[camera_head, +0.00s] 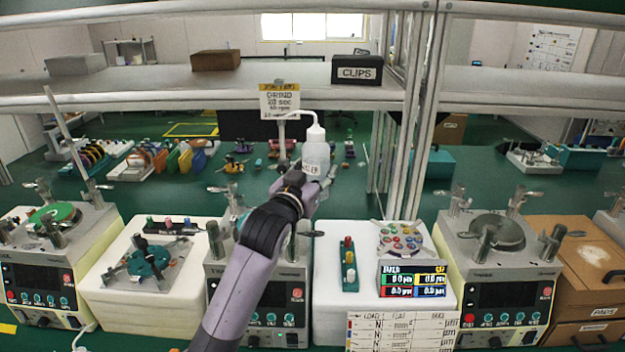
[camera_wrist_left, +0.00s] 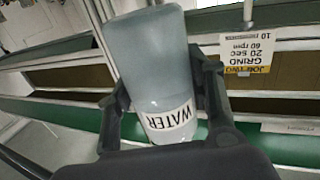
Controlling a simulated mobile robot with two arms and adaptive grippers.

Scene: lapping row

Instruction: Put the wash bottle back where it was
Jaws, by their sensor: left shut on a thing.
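The wash bottle (camera_head: 316,152) is a pale, translucent bottle with a white cap and a bent spout pointing left. Its label reads WATER in the left wrist view (camera_wrist_left: 150,75), where its body lies between the two fingers. My left gripper (camera_head: 300,188) is shut on the bottle and holds it roughly upright in front of the shelf, over the middle lapping machine. The gripper's fingers also show on both sides of the bottle in the left wrist view (camera_wrist_left: 160,98). My forearm hides much of the middle machine. My right gripper is in neither view.
A lapping machine (camera_head: 495,290) stands right and another (camera_head: 45,275) left. A white block with a round tray of coloured pieces (camera_head: 400,240) and a small display (camera_head: 412,279) lies right of my arm. A job card (camera_head: 280,101) hangs behind the bottle. Metal uprights (camera_head: 405,130) stand right.

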